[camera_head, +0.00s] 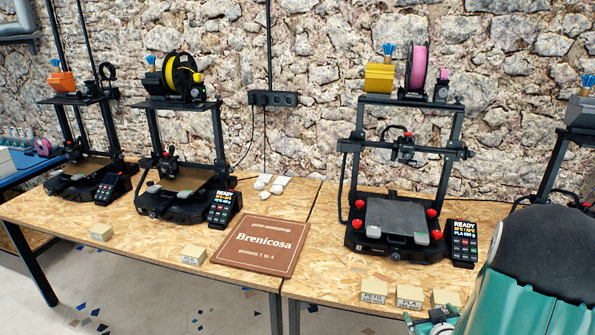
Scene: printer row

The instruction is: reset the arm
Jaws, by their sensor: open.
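My arm (535,275) shows as a large teal and dark grey link in the lower right corner, close to the camera. A small part of my gripper (432,322) shows at the bottom edge, just left of that link, in front of the tan blocks at the table's front edge. It is open, and nothing is seen held in it. Most of it is cut off by the frame.
Printers (395,180) stand along wooden tables (320,250) against a stone wall. Tan labelled blocks (409,296) sit near the front edge, close to my gripper. A brown sign (262,244) lies between printers. Open floor (130,300) is at lower left.

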